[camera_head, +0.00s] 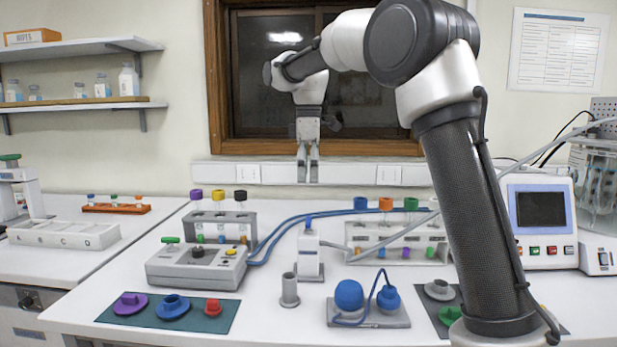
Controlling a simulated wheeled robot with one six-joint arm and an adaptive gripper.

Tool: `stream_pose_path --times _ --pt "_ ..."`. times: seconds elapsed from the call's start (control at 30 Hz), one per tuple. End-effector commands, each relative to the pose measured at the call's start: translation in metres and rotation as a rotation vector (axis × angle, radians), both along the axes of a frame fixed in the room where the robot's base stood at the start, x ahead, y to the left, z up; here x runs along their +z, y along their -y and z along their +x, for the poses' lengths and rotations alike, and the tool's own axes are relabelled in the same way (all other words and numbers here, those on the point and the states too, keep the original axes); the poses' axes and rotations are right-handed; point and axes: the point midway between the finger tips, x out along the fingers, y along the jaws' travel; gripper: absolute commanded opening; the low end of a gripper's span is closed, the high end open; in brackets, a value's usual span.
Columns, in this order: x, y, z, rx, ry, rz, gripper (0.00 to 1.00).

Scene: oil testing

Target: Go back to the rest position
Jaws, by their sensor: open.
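My gripper (308,170) hangs at the end of my arm, pointing down, above the back middle of the white bench (270,318). Its two fingers are apart with nothing seen between them. It is in front of the wall trunking below the dark window, behind and above the white bottle-shaped device (309,254) with a blue top. My arm comes from the right side and arches over the bench, hiding part of the right side of it.
A rack (220,228) with purple, yellow and black caps stands left of my gripper, and another rack (372,236) stands right. A control box (197,265), a grey cylinder (289,290) and a blue flask stand (368,312) are in front. A screen device (540,220) stands at right.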

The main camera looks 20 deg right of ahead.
Motion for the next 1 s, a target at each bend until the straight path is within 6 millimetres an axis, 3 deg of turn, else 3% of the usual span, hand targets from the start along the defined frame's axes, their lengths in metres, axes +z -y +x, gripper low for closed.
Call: stream_pose_path --times 0.27,0.37,0.4,0.47,0.77,1.0 --pt "0.000 -0.002 0.007 -0.115 0.027 0.010 0.77" --pt "-0.025 -0.001 0.005 -0.264 0.021 0.009 0.77" --pt "-0.040 0.001 -0.003 -0.335 0.011 0.006 0.77" --pt "-0.050 0.007 -0.019 -0.433 0.013 0.007 0.77" --pt "-0.065 0.067 -0.136 -0.872 0.071 0.055 0.77" --pt "-0.087 0.119 -0.262 -1.151 0.159 0.135 0.77"
